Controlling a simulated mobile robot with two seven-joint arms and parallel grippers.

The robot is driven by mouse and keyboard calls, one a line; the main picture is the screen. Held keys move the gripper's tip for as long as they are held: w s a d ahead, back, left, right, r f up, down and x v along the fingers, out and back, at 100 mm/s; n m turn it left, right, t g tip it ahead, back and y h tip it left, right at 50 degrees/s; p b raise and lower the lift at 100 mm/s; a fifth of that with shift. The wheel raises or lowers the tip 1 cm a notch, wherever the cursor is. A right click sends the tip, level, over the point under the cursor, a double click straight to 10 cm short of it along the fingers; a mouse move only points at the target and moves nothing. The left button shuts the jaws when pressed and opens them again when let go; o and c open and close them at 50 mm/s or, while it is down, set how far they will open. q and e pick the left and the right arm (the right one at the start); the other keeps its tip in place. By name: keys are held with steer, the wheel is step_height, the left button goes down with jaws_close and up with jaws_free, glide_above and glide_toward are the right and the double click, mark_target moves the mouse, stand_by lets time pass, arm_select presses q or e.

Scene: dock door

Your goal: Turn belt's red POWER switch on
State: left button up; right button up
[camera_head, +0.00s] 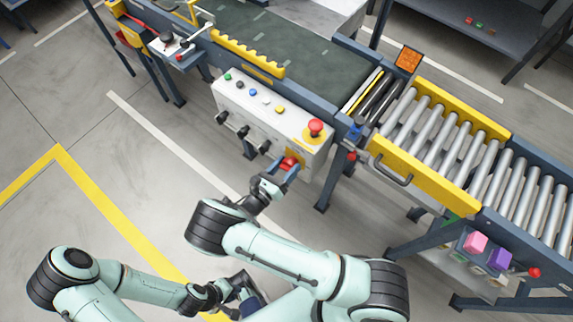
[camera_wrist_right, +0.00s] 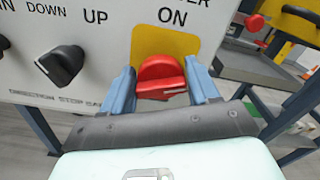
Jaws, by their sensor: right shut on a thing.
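The red POWER switch (camera_wrist_right: 160,70) is a rotary knob on a yellow plate (camera_wrist_right: 172,42) on the white control panel (camera_head: 232,98). In the right wrist view, "ON" is printed above the plate. The knob's white mark lies nearly level, toward the right side. In the head view the red switch (camera_head: 289,162) is partly hidden by my right gripper (camera_head: 285,170). My right gripper's blue fingers (camera_wrist_right: 165,88) stand on either side of the knob, shut on it. My left gripper (camera_head: 243,288) is low in the head view, away from the panel and partly hidden by my right arm; its jaws are unclear.
A red emergency button (camera_head: 315,127) stands close above the switch. Black knobs (camera_head: 243,132) stick out to its left, and small coloured buttons (camera_head: 253,92) line the panel. A roller conveyor (camera_head: 445,135) with a yellow rail is at right. The floor in front is open.

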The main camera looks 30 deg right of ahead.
steer(key=n+p, duration=0.2)
steer(key=n, duration=0.3)
steer(key=shift+w+a+n, duration=0.1)
steer(key=shift+n, duration=0.2)
steer(key=n+p, duration=0.1)
steer(key=n, duration=0.3)
steer(key=shift+f, duration=0.15)
steer(key=shift+f+n+p, duration=0.1)
steer(key=shift+n+p, duration=0.35)
steer(key=shift+n, duration=1.65)
steer(key=o, duration=1)
steer(key=shift+c, duration=0.2)
steer(key=shift+a, duration=0.1)
steer(key=b+v, duration=0.1)
steer(key=v, duration=1.2)
steer(key=shift+a, duration=0.1)
